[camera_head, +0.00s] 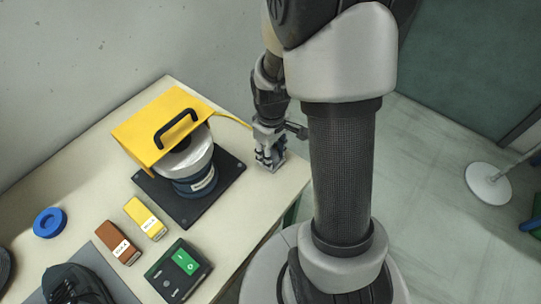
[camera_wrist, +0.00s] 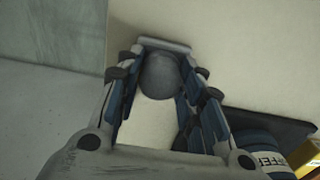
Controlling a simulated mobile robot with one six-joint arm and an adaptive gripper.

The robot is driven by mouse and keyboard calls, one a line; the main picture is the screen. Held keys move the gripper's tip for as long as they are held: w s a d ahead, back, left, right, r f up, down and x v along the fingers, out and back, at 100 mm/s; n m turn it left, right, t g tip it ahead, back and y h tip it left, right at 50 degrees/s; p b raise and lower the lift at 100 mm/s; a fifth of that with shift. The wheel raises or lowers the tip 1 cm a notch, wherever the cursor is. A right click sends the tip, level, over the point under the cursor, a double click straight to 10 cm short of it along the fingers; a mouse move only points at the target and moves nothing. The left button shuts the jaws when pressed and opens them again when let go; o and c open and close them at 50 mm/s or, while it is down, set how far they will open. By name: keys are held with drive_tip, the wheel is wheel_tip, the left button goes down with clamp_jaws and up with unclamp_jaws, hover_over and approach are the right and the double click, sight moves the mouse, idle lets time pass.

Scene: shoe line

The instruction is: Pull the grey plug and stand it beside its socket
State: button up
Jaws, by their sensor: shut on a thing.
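My gripper (camera_head: 270,157) is at the far right end of the bench, pointing down close to its top. In the wrist view my gripper (camera_wrist: 162,75) is shut on a dark grey rounded thing, which I take for the grey plug (camera_wrist: 160,77). A pale grey flat edge (camera_wrist: 165,43) shows just beyond the fingertips; it may be part of the socket. The fingers hide the plug's lower part, so I cannot tell whether it is seated or free. In the head view the fingers cover the plug.
A blue and grey round machine (camera_head: 192,170) with a yellow hood (camera_head: 140,128) stands on a black mat (camera_head: 226,180) left of my gripper. Yellow (camera_head: 146,218) and brown (camera_head: 118,243) blocks, a green-switch box (camera_head: 180,271), a blue ring (camera_head: 50,216) and a dark shoe (camera_head: 75,284) lie nearer.

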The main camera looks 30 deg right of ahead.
drive_tip(key=shift+r, duration=0.15)
clamp_jaws()
drive_tip(key=shift+r+p, duration=2.55)
drive_tip(key=shift+r, duration=0.35)
